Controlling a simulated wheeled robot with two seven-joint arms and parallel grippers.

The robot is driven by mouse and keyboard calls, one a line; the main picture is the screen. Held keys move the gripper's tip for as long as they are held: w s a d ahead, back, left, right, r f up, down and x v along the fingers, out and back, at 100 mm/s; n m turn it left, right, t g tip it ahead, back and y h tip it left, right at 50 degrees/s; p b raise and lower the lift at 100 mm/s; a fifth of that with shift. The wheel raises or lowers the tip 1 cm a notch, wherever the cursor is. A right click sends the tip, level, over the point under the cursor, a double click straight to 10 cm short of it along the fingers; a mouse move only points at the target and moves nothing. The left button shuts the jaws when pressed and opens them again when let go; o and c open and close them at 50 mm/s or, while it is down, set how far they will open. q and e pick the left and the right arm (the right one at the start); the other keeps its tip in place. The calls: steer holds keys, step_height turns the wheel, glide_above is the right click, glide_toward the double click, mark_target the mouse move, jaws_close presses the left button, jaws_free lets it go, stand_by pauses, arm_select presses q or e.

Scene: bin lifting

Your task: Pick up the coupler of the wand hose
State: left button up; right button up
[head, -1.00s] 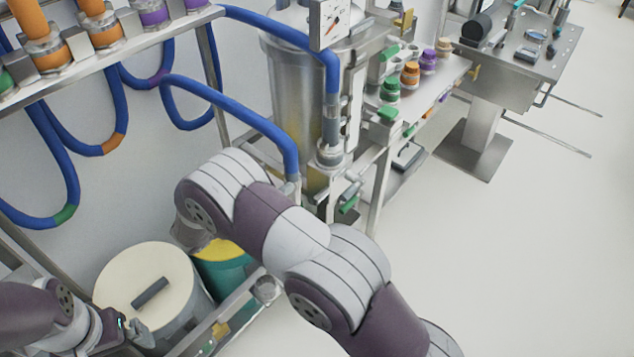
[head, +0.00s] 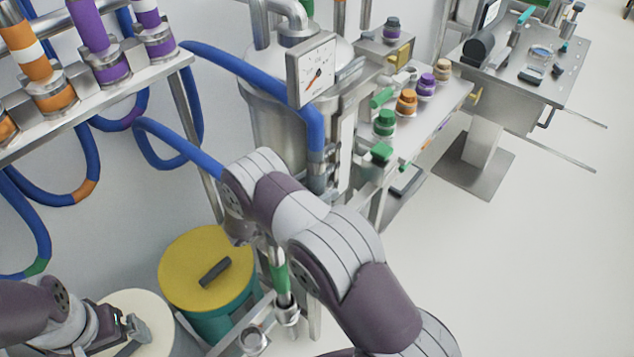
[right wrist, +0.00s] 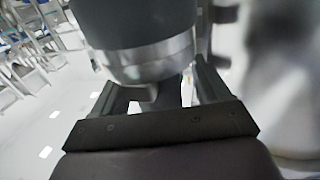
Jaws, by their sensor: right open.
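A blue hose (head: 185,150) loops from the rack and passes behind my right wrist, where its end is hidden. Another blue hose (head: 240,68) runs over to the tank and ends in a metal coupler (head: 318,172). I cannot tell which is the wand hose. My right gripper (head: 243,236) is mostly hidden below its wrist, above the yellow lid. In the right wrist view, its fingers (right wrist: 165,85) are apart, with a dark cylinder with a metal collar (right wrist: 150,58) just beyond or between them. My left gripper (head: 128,328) is low at the left, its jaws unclear.
A yellow-lidded drum (head: 178,275) and a cream-lidded drum (head: 160,308) stand below. A green-banded upright pipe (head: 280,275) is close right of my right gripper. The tank (head: 270,125) with its gauge (head: 312,70) stands behind. The floor at right is clear.

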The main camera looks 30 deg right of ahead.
mark_target(308, 181)
steer(key=shift+s+a, duration=0.1)
steer(key=shift+s+a+r, duration=0.1)
steer(key=shift+a+r, duration=0.05)
steer(key=c, duration=0.4)
arm_select(q)
steer(key=shift+s+a, duration=0.2)
steer(key=shift+a, duration=0.1)
arm_select(e)
steer(key=c, duration=0.9)
steer(key=shift+o, duration=0.2)
steer(key=shift+r, duration=0.1)
steer(key=shift+r, duration=0.25)
step_height(308, 181, up, 3)
steer(key=shift+f+b, duration=0.15)
steer(key=shift+b, duration=0.45)
arm_select(q)
step_height(308, 181, down, 3)
steer(key=shift+d+r+b, duration=0.1)
steer(key=shift+r+b, duration=0.05)
steer(key=shift+b, duration=0.55)
arm_select(e)
steer(key=s+r, duration=0.7)
steer(key=s, duration=0.4)
steer(key=shift+s+r, duration=0.3)
steer(key=shift+s, duration=0.05)
